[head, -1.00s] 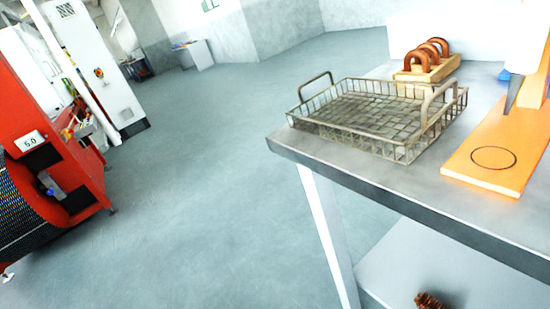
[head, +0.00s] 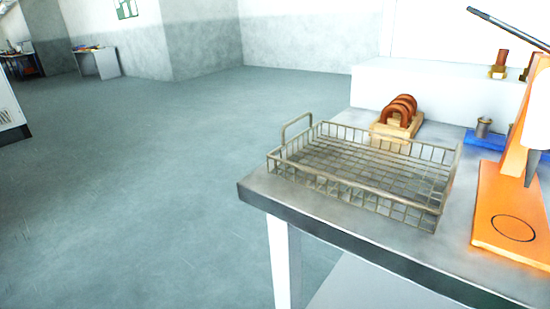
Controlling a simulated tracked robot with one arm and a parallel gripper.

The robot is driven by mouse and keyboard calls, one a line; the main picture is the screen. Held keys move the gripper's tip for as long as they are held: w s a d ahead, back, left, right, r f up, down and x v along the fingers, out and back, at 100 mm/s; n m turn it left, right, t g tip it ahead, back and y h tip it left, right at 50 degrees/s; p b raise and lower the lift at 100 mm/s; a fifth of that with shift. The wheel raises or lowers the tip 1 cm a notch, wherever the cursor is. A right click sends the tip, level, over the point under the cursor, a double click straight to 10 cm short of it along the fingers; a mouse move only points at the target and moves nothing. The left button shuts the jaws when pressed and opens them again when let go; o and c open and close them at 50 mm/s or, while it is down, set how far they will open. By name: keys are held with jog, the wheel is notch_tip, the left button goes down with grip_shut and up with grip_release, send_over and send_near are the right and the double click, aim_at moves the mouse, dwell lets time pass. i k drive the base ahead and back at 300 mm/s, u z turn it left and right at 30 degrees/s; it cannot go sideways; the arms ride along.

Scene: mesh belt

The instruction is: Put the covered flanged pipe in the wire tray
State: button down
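The wire tray (head: 436,219), a grey metal mesh basket, stands near the left end of a grey workbench. A raised loop handle shows at its left end. I see only mesh inside it and no pipe in it. I cannot make out a covered flanged pipe anywhere in this view. My gripper is not in view, so I cannot tell its state or whether it holds anything.
The grey workbench (head: 330,228) has a near edge. Behind the tray, a wooden block (head: 391,131) holds copper-brown arches. An orange stand (head: 485,225) with a marked circle is at right. Small brass-coloured fittings (head: 499,66) sit on a white ledge. Open floor (head: 150,190) lies left.

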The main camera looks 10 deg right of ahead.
aim_at(330, 159)
jog(key=u, duration=0.05)
jog(key=i, duration=1.2)
jog(key=z, duration=0.55)
